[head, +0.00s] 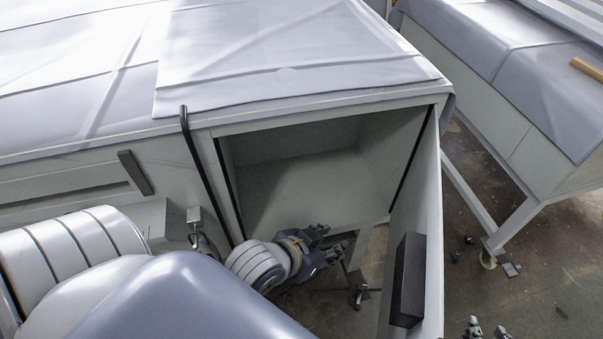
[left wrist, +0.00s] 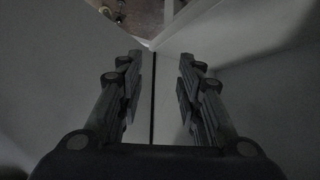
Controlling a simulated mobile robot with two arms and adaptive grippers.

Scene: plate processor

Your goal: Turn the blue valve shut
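No blue valve shows in either view. My left gripper (head: 320,248) is at the lower part of the open cabinet compartment (head: 300,180), in front of its opening. In the left wrist view its two fingers (left wrist: 160,92) stand apart with nothing between them. Pale panels and a thin dark strip (left wrist: 153,100) lie beyond the fingers. My right gripper (head: 487,329) shows only as two separated fingertips at the bottom edge of the head view, right of the open door. It seems to hold nothing.
The cabinet door (head: 431,220) stands open at the right, with a black handle (head: 408,280). A black bent rod (head: 200,165) runs down the left of the opening. A grey sheet covers the cabinet top (head: 285,65). Another covered unit (head: 520,80) stands at the right, with floor between.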

